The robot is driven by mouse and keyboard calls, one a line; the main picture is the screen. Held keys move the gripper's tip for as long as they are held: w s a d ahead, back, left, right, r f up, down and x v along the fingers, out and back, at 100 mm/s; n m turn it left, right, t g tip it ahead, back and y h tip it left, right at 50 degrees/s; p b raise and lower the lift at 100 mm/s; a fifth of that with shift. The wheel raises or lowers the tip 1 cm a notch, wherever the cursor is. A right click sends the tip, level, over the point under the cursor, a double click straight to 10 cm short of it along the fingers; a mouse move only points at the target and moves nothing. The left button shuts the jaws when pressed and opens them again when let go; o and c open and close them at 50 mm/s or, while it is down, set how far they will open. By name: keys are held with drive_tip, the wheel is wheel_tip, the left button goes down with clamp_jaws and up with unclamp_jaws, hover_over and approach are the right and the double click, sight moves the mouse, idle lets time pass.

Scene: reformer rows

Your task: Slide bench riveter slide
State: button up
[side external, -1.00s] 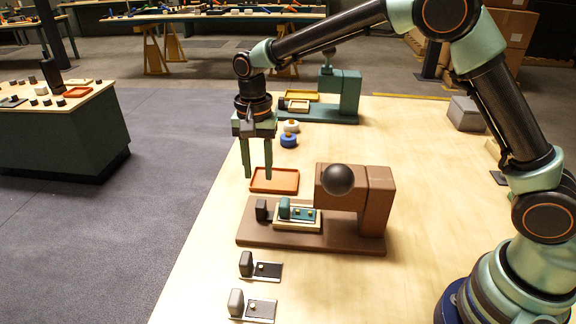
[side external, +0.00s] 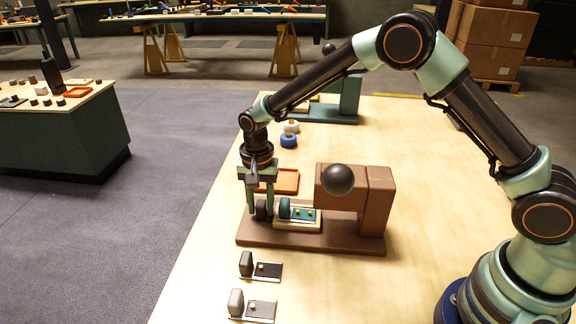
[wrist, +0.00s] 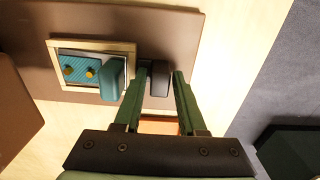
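The brown bench riveter (side external: 376,210) stands on the table, with a dark ball on its head. On its base lies a cream-framed slide (side external: 297,227) holding a teal plate with yellow studs and an upright teal block (side external: 285,208). The slide also shows in the wrist view (wrist: 90,47). A dark upright block (wrist: 160,80) stands on the base, beside the frame's outer end. My gripper (side external: 261,212) is low over it. In the wrist view my gripper (wrist: 164,73) has its fingers apart, one on each side of the dark block; contact is unclear.
An orange tray (side external: 287,181) lies just behind the riveter. Blue and white round parts (side external: 289,140) and a green machine (side external: 345,98) are farther back. The table at right is mostly clear.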

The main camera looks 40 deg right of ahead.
clamp_jaws()
drive_tip(key=shift+r, duration=0.1)
idle(1.2)
